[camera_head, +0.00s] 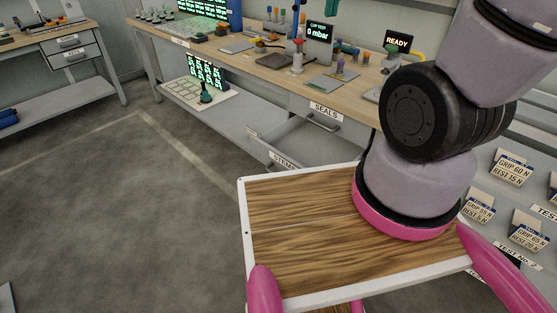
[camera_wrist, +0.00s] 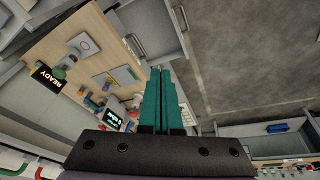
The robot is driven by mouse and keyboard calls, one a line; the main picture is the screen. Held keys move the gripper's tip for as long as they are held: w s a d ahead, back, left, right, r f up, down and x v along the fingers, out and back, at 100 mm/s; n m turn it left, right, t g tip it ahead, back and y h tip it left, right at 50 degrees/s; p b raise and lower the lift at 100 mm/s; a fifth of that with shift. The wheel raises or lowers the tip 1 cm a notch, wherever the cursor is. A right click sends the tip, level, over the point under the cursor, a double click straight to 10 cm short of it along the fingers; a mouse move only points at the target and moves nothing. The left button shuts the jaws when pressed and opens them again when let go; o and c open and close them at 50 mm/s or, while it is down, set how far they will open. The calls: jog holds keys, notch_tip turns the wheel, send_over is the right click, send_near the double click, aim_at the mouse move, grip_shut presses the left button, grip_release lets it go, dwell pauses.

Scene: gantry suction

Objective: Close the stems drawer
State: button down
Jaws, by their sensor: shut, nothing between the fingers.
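The stems drawer (camera_head: 283,160) is pulled out below the bench top, and its grey interior shows. Its labelled front is partly hidden by the wooden board of my own body. In the wrist view the open drawer (camera_wrist: 150,27) lies above my fingertips, with a handle on its front at the right. My gripper (camera_wrist: 161,70) has teal fingers pressed together with nothing between them. The fingertips point toward the drawer's near side; I cannot tell whether they touch it. My gripper is out of sight in the head view.
The seals drawer (camera_head: 323,110) is above the stems drawer and looks shut. The workbench top (camera_head: 160,27) carries screens, fittings and small tools. A lower shelf (camera_head: 225,118) holds a keyboard-like panel and a screen. The grey floor (camera_head: 110,200) is clear at the left.

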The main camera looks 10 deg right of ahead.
jog(key=w+a+f+n+h, duration=0.2)
jog(key=w+a+f+n, duration=0.15)
jog(key=f, duration=0.45)
jog(key=w+a+f+n+g+h, duration=0.1)
jog(key=w+a+f+n+h, duration=0.15)
jog(key=w+f+n, duration=0.4)
jog(key=w+a+f+n+h, duration=0.1)
jog(key=a+f+n, duration=0.25)
jog(key=f, duration=0.55)
jog(key=a+f+n+t+h, duration=0.1)
jog(key=a+f+n, duration=0.4)
jog(key=f, duration=0.7)
jog(key=n+t, duration=0.2)
jog(key=n, duration=0.3)
send_near(283, 160)
notch_tip(283, 160, down, 4)
jog(key=shift+w+d+f, duration=0.15)
jog(key=shift+w+d, duration=0.65)
jog(key=shift+d, duration=0.15)
jog(key=shift+w+d, duration=0.5)
jog(key=shift+d, duration=0.15)
